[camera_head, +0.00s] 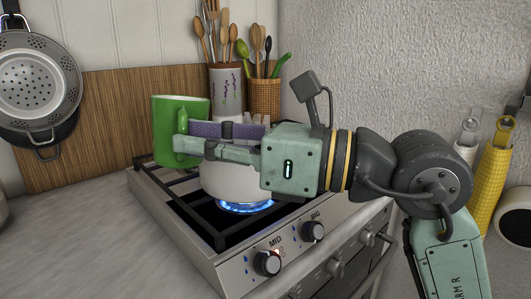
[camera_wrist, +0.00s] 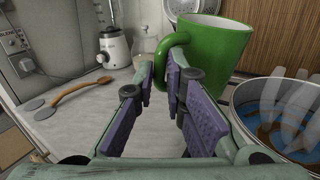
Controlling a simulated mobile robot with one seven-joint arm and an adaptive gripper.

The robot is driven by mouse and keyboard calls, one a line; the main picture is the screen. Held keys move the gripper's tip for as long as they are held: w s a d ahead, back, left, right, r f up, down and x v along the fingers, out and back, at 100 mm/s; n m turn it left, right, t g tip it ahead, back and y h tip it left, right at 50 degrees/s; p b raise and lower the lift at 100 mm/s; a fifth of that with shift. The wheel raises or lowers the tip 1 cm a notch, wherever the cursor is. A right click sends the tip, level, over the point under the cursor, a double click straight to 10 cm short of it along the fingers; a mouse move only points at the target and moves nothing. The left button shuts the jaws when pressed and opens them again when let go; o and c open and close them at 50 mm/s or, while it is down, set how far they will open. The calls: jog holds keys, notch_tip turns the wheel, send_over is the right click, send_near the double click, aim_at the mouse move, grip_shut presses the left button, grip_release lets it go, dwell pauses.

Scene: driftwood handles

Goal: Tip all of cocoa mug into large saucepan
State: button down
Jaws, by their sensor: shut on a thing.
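The green mug (camera_head: 166,125) stands about upright at the tip of my gripper (camera_head: 185,146), at the left side of the saucepan. In the wrist view, the mug (camera_wrist: 216,55) has its handle between the pads of my gripper (camera_wrist: 167,72), which is shut on it. The mug's contents are hidden. The white saucepan (camera_head: 228,183) sits on the stove over a lit blue flame, partly hidden behind my gripper. In the wrist view, the saucepan (camera_wrist: 240,97) is at the right, with brown and blue shapes inside, just right of and below the mug.
The stove (camera_head: 245,262) has black grates and knobs marked MID and BIG. Utensil holders (camera_head: 228,92) stand behind it. A colander (camera_head: 38,82) hangs at the left. In the wrist view, a blender (camera_wrist: 114,48) and a wooden spoon (camera_wrist: 78,95) are on the counter.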

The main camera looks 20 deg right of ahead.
jog(key=shift+a+f+n+b, duration=0.7)
jog(key=shift+f+b, duration=1.4)
jog(key=shift+f, duration=0.9)
notch_tip(320, 180, up, 6)
jog(key=p, duration=0.3)
jog(key=shift+s+g+h+p, duration=0.2)
jog(key=shift+g+h+p, duration=0.1)
jog(key=shift+p, duration=0.05)
jog(key=shift+d, duration=0.1)
